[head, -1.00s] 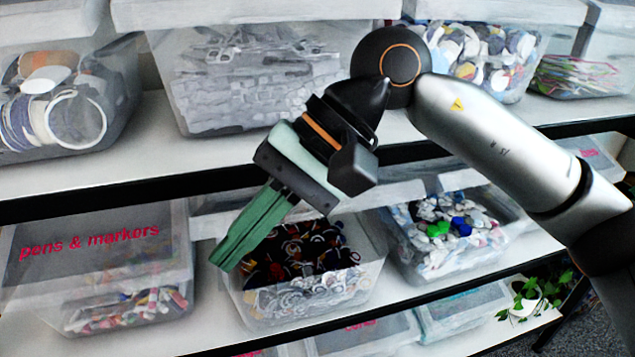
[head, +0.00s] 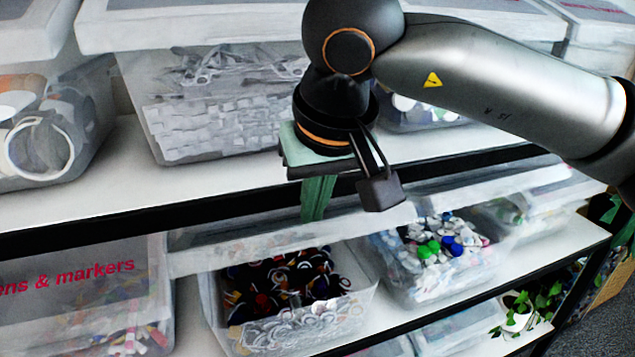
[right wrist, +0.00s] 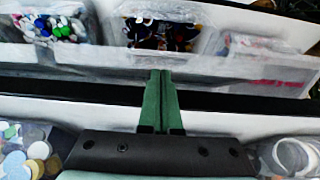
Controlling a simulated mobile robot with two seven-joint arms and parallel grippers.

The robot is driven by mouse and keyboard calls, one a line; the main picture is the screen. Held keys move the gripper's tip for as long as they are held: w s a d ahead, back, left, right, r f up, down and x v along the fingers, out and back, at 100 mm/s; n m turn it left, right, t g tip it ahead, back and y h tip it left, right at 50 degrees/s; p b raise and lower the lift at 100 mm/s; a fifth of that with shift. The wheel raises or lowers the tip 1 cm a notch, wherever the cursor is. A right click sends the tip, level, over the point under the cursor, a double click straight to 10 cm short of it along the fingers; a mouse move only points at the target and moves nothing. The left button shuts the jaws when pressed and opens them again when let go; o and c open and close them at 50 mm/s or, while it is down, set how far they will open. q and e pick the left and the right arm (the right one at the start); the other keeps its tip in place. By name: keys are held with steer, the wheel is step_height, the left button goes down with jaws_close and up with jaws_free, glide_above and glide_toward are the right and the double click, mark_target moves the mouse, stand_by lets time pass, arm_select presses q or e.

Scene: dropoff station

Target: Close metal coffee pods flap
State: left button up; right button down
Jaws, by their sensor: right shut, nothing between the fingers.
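On the lower shelf, a clear bin (head: 290,335) holds many dark and coloured round pods (head: 285,283). Its top is open, and a pale translucent flap (head: 235,252) stands raised along its back edge. No label for it is readable. The bin also shows at the top middle of the right wrist view (right wrist: 190,15). My right gripper (head: 313,215) has green fingers held together and empty, pointing down above and behind the flap, in front of the upper shelf's edge. In the right wrist view, the fingertips (right wrist: 161,72) overlap the flap strip; I cannot tell whether they touch it. My left gripper is not in view.
A bin labelled "pens & markers" (head: 80,280) stands left of the pods bin. An open bin of white, green and blue caps (head: 400,280) stands right. The black upper shelf edge (head: 150,212) lies close to my gripper. Lidded bins fill the upper shelf.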

mark_target(306, 236)
steer(key=shift+x, duration=1.55)
